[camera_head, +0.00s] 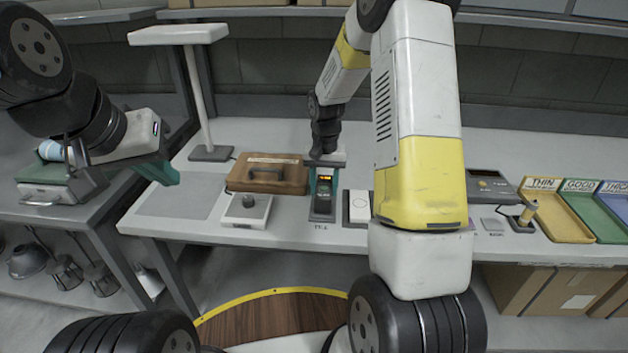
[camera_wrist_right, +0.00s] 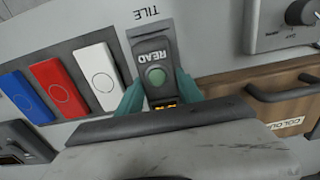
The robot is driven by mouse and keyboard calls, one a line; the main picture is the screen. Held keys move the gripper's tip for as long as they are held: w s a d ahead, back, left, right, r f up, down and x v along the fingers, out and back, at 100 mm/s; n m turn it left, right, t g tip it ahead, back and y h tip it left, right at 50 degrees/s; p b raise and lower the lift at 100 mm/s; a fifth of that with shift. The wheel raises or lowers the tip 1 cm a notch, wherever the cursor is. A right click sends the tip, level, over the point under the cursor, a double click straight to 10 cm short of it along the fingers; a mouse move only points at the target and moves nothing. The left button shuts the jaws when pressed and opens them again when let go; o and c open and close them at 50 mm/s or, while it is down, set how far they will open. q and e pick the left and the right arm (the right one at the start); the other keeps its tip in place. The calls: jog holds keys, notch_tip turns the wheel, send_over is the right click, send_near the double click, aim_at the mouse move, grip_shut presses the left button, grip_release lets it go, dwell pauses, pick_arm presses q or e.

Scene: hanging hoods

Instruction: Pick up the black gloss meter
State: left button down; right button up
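The black gloss meter (camera_head: 323,197) stands near the front edge of the table, on a grey plate labelled TILE. It has a lit orange display, and in the right wrist view the meter (camera_wrist_right: 155,65) shows a green READ button. My right gripper (camera_head: 323,182) is lowered over it from behind. Its teal fingers (camera_wrist_right: 157,85) stand one on each side of the meter, very close to it; contact cannot be made out. My left gripper (camera_head: 168,173) is off to the left, beside the table's left end, away from the meter; its fingers are seen edge-on.
A brown wooden case (camera_head: 267,173) and a grey box with a knob (camera_head: 247,210) stand left of the meter. A white tile (camera_head: 359,206) lies close on its right, with red (camera_wrist_right: 52,87) and blue (camera_wrist_right: 25,97) ones beyond. Coloured trays (camera_head: 560,214) are at the far right.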

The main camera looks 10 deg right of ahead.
grip_shut()
jog(key=shift+r, duration=0.1)
